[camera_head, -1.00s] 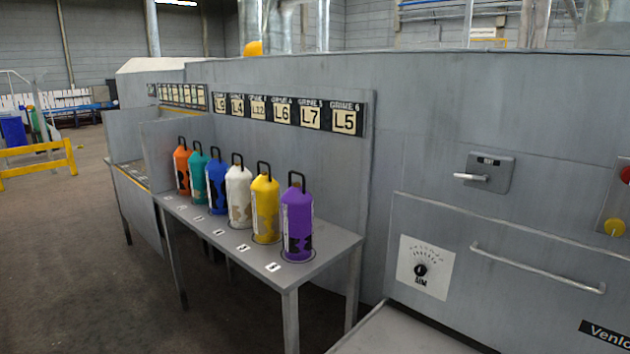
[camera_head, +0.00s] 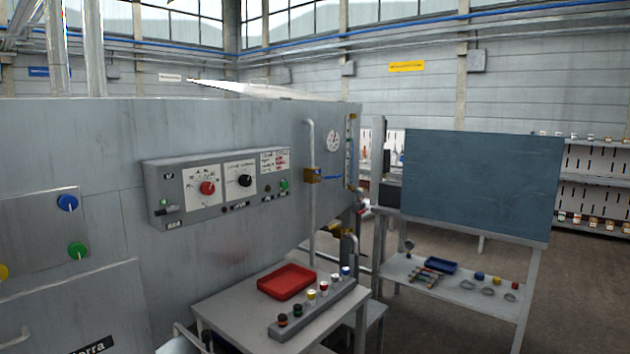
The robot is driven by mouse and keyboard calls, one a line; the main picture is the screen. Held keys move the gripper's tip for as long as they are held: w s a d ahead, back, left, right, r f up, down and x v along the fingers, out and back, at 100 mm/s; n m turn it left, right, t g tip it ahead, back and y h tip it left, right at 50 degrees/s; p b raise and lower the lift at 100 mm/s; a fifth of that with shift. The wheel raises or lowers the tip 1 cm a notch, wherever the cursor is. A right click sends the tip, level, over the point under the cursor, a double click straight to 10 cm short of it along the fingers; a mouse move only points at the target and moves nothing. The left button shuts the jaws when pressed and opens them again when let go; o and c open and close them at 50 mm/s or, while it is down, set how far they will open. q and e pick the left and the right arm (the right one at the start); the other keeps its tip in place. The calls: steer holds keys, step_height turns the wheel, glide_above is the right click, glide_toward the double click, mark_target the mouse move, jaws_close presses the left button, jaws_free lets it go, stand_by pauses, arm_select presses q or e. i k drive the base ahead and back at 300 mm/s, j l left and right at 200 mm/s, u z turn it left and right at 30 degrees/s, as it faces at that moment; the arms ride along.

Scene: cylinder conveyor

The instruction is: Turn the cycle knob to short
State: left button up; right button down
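A grey control box (camera_head: 215,190) is mounted on the long grey machine wall, left of the middle of the head view. It carries two dials on white plates: a red knob (camera_head: 208,188) on the left and a black knob (camera_head: 245,181) on the right. The lettering around both dials is too small to read, so I cannot tell which is the cycle knob or where it points. A small lever or switch (camera_head: 166,209) and a green button (camera_head: 284,184) are also on the box. Neither of my grippers is in view.
Below the box stands a grey table (camera_head: 232,317) with a red tray (camera_head: 287,282) and a rack of several coloured-capped items (camera_head: 310,307). A vertical pipe (camera_head: 310,190) and a blue-grey board (camera_head: 483,187) stand to the right. Open floor (camera_head: 580,290) lies at the far right.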

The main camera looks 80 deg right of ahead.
mark_target(245, 180)
steer(key=z, duration=2)
steer(key=i+l, duration=0.15)
steer(key=i, duration=0.45)
